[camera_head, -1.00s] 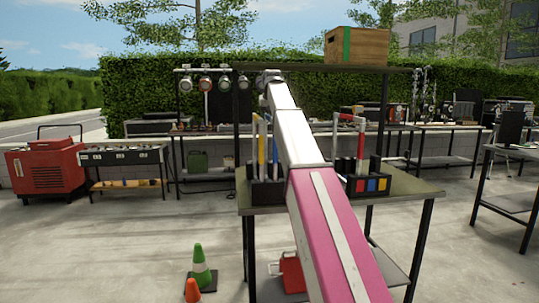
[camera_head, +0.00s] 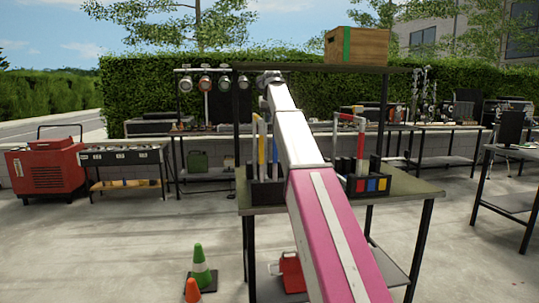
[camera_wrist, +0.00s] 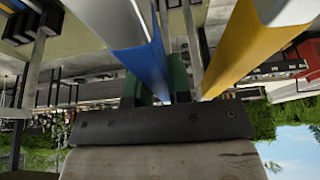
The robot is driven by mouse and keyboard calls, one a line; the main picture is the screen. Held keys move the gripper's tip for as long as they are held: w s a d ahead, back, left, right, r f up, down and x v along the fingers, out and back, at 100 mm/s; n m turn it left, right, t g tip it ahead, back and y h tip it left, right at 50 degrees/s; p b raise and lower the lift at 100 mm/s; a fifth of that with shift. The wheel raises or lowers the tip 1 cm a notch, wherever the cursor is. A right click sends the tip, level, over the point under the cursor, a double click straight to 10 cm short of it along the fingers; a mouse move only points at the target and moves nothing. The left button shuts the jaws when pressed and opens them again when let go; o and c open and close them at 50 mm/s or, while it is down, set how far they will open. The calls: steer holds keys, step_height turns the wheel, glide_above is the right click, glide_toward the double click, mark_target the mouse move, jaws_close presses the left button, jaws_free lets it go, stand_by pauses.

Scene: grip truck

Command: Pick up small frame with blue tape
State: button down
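In the wrist view my gripper (camera_wrist: 158,85) shows as a dark bar with screws and two dark green fingers. A post with blue tape (camera_wrist: 143,48) runs down between the fingers, with little or no gap visible on either side. I cannot tell whether they press on it. A post with yellow tape (camera_wrist: 252,40) stands to its right, outside the fingers. In the head view the frames with yellow and blue tape (camera_head: 262,150) stand upright in the left black rack (camera_head: 266,193) on the table. My gripper is hidden behind my arm there.
The table (camera_head: 408,186) also carries a right rack (camera_head: 368,185) with coloured labels and a red-taped frame (camera_head: 361,135). A wooden box (camera_head: 365,46) sits on the overhead shelf. Traffic cones (camera_head: 201,268) stand at front left. A red object (camera_head: 291,272) is on the lower shelf.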

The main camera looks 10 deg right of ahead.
steer(key=shift+r, duration=0.1)
step_height(320, 180, up, 29)
steer(key=shift+r, duration=0.2)
stand_by(2.2)
stand_by(1.0)
